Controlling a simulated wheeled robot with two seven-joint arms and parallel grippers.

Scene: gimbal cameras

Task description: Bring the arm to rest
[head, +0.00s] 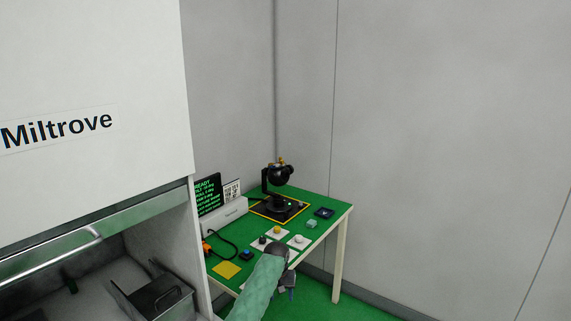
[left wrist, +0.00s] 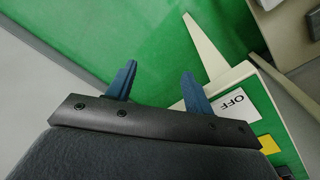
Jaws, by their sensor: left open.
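My left arm, in a green sleeve, reaches in from the bottom of the head view. My left gripper (head: 291,290) is at the near edge of the green-topped table (head: 226,253), low in the picture. In the left wrist view the left gripper (left wrist: 160,88) shows two blue fingers spread apart with nothing between them. Green floor lies behind the fingers there, and a table leg (left wrist: 205,45) stands beside the right finger. My right gripper is in neither view.
A black gimbal camera (head: 281,174) stands on a yellow-edged black pad at the back of the table. A screen (head: 207,193), buttons and small blocks share the tabletop. A white cabinet marked Miltrove (head: 90,90) fills the left. Walls close off the back; floor to the right is clear.

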